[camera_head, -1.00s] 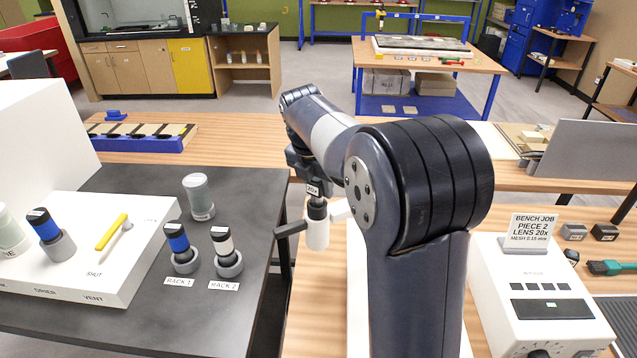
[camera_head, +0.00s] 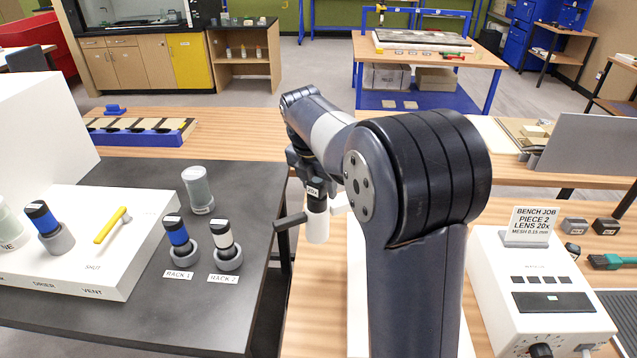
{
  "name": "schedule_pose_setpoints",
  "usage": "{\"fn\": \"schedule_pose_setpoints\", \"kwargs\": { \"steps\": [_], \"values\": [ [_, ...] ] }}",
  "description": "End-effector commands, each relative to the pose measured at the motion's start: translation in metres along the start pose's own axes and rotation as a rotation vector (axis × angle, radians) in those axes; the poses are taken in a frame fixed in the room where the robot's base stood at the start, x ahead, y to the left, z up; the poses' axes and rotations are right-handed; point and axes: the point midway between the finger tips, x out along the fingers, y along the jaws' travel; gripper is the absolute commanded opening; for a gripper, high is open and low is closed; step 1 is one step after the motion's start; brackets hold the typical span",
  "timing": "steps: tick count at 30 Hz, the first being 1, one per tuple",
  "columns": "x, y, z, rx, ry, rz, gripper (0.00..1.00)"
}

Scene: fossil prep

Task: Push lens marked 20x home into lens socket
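The lens marked 20x (camera_head: 314,191) is a dark upright cylinder with a white 20x label, left of my large arm joint. Its lower end meets the top of a white upright cylinder (camera_head: 317,228) with a dark side handle, apparently the lens socket. Little of the dark barrel shows between label and white rim. How deep it sits inside I cannot tell. My gripper (camera_head: 307,174) is directly above the lens, at its upper end and apparently touching it. The fingertips are small, dark and partly hidden, so their grip is unclear.
Rack 1 (camera_head: 184,257) holds a blue-banded lens and rack 2 (camera_head: 228,260) a white-banded one, on the dark bench at left. The bench job sign (camera_head: 532,225) at right reads piece 2, lens 20x.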

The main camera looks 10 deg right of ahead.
Motion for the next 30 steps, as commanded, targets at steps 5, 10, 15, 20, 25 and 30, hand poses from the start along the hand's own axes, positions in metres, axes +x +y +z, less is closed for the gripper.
{"fn": "schedule_pose_setpoints", "kwargs": {
  "steps": [5,10,15,20,25,30],
  "values": [
    [0.0,0.0,0.0,0.0,0.0,0.0,0.61],
    [-0.001,0.0,0.0,0.0,0.0,0.0,0.61],
    [-0.018,0.001,0.0,0.0,-0.003,0.004,0.61],
    [-0.051,0.001,0.001,0.0,-0.004,0.005,0.61],
    [-0.083,0.001,0.0,-0.001,-0.002,0.003,0.61],
    [-0.103,0.001,0.0,0.0,-0.001,0.001,0.61]
  ]
}}
